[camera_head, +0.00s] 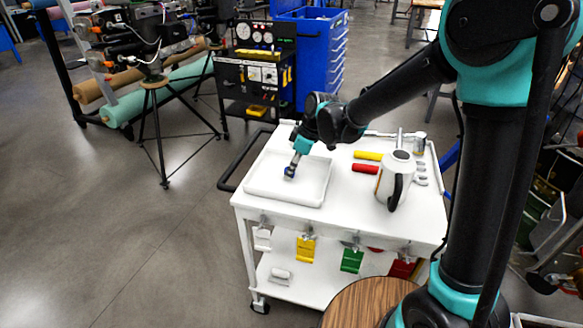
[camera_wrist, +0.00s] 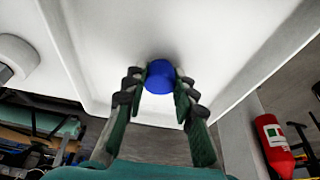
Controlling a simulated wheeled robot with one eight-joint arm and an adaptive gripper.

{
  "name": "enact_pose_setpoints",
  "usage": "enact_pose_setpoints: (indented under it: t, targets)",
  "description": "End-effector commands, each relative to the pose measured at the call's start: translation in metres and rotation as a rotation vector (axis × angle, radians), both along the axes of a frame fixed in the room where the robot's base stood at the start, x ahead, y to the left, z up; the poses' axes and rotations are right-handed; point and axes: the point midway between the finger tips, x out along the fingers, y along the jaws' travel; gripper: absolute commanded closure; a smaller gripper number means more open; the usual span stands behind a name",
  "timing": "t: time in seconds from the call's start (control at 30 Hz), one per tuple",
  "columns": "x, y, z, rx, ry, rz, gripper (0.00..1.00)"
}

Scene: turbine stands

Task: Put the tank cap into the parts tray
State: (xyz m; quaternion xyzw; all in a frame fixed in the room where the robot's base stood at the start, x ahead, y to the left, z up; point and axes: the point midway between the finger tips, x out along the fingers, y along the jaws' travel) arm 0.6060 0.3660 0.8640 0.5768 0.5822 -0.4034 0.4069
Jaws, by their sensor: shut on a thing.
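The blue tank cap (camera_wrist: 160,77) is between my gripper's fingertips in the wrist view, with a finger against each side. In the head view the cap (camera_head: 289,171) shows as a small blue spot at the end of my gripper (camera_head: 291,168). My gripper (camera_wrist: 160,88) is shut on the cap. The white parts tray (camera_head: 257,192) lies on the left part of the white cart top, and my gripper is over its inside. In the wrist view the pale tray (camera_wrist: 215,55) fills the area behind the cap. I cannot tell whether the cap touches the tray floor.
A white jug with a black handle (camera_head: 396,180) stands on the cart right of the tray. Red (camera_head: 365,168) and yellow (camera_head: 368,155) tool handles and several wrenches lie near it. A black cart (camera_head: 255,75) and blue drawers (camera_head: 315,55) stand behind.

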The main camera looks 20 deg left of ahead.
Motion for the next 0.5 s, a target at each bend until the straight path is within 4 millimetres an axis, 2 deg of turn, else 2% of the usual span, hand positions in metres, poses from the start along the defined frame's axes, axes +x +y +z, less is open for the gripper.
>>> enact_pose_setpoints:
  t: [0.5]
  targets:
    - [-0.0001,-0.0001,-0.0048,0.000,0.000,0.000,1.00]
